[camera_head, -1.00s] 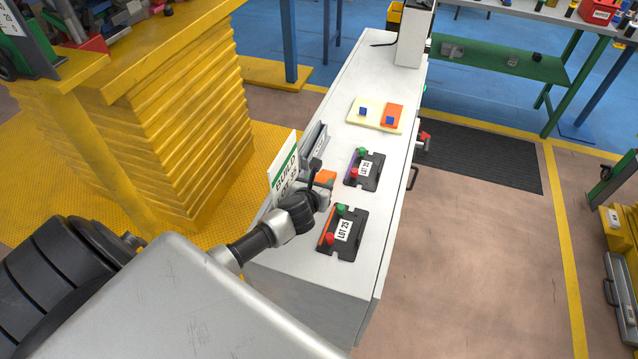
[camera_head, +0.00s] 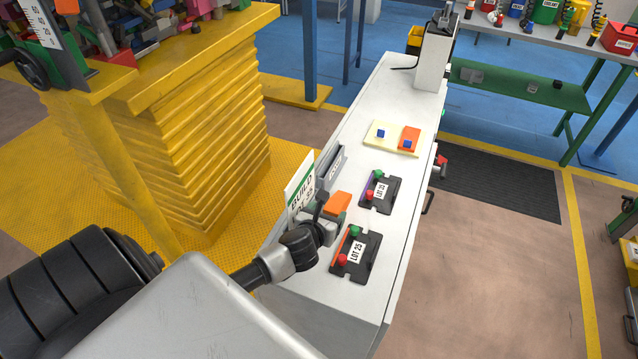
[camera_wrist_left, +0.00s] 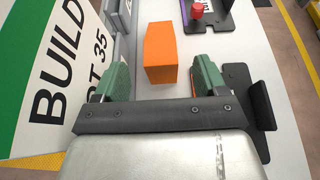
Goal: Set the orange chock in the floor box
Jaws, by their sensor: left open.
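The orange chock (camera_head: 337,204) lies on the white bench (camera_head: 375,113), just beyond my left gripper (camera_head: 328,218). In the left wrist view, the chock (camera_wrist_left: 160,53) is ahead of the open left gripper (camera_wrist_left: 161,78), lined up with the gap between its two green-padded fingers. The fingers do not hold it, and a clear strip of bench shows between the chock and the palm. My right gripper is not in view. I cannot make out a floor box in these views.
A BUILD sign (camera_head: 300,187) stands close left of the gripper, with a grey bin (camera_head: 331,167) behind it. Black LOT 25 fixtures (camera_head: 355,254) (camera_head: 382,192) lie to the right. A cream board (camera_head: 394,138) lies farther back. Open floor (camera_head: 490,270) is right of the bench.

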